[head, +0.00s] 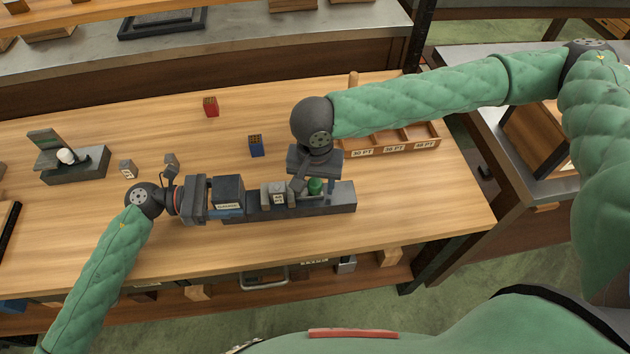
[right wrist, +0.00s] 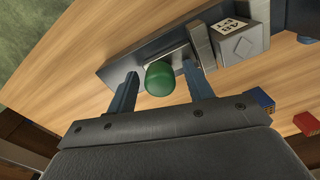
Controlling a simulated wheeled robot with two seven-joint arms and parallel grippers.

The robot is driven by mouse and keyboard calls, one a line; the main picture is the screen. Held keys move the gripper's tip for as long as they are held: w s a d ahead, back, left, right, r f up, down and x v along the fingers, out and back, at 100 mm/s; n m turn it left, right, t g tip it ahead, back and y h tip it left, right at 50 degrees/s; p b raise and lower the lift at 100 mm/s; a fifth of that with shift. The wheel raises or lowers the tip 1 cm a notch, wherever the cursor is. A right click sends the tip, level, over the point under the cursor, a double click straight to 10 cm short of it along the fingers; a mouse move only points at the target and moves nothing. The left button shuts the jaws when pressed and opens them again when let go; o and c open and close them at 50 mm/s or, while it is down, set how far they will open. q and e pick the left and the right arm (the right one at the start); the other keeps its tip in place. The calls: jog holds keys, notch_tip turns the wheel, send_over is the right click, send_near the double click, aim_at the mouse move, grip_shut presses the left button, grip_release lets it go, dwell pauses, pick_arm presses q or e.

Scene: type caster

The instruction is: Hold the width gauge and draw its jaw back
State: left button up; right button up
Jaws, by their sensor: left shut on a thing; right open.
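The width gauge (head: 343,199) is a long dark bar lying on the wooden bench. A green knob (head: 316,186) stands on its jaw near the right end. A grey type block marked 48 PT (head: 278,198) sits on the gauge, left of the knob; it also shows in the right wrist view (right wrist: 243,45). My left gripper (head: 229,211) is shut on the gauge's left end. My right gripper (head: 315,183) points down over the knob, open. In the right wrist view, its two blue fingers (right wrist: 162,88) stand either side of the green knob (right wrist: 160,78), with gaps showing.
A wooden tray (head: 390,147) with labelled compartments lies behind my right gripper. A red block (head: 211,106) and a blue block (head: 256,145) stand on the bench. A dark device with a white knob (head: 75,165) and a small grey block (head: 127,168) are at left.

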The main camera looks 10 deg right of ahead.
jog(key=c, duration=0.9)
jog(key=shift+d, duration=1.75)
jog(key=o, duration=0.9)
jog(key=shift+s, duration=0.1)
notch_tip(320, 180, up, 12)
